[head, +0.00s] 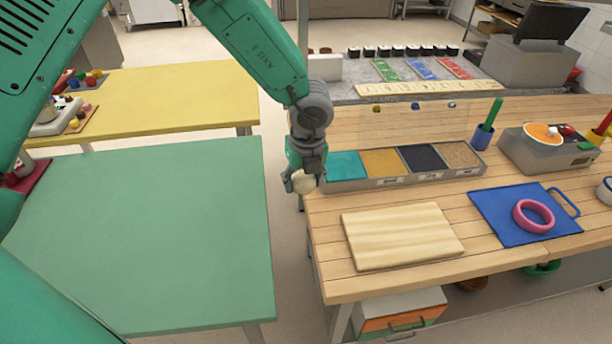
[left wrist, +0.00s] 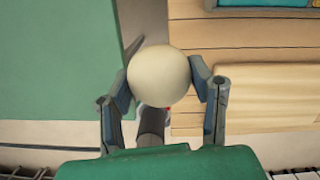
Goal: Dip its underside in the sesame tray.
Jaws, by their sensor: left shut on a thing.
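My left gripper (head: 302,178) is shut on a round, cream-coloured dough ball (head: 304,184). In the left wrist view, the ball (left wrist: 159,78) sits between the two fingers, and its underside is hidden. The gripper is at the left edge of the wooden counter, just left of a grey topping tray (head: 400,182). The tray has a teal compartment (head: 346,165), a golden one (head: 382,162), a black one (head: 423,157) and a speckled tan one (head: 457,155). The tray labels are too small to read, so I cannot tell for sure which holds sesame. My right gripper is not in view.
A pale wooden board (head: 402,236) lies in front of the tray. A blue board (head: 520,212) with a pink ring (head: 533,215) is to its right. A blue cup (head: 481,138) holds a green stick. A green table (head: 140,230) stands left across a floor gap.

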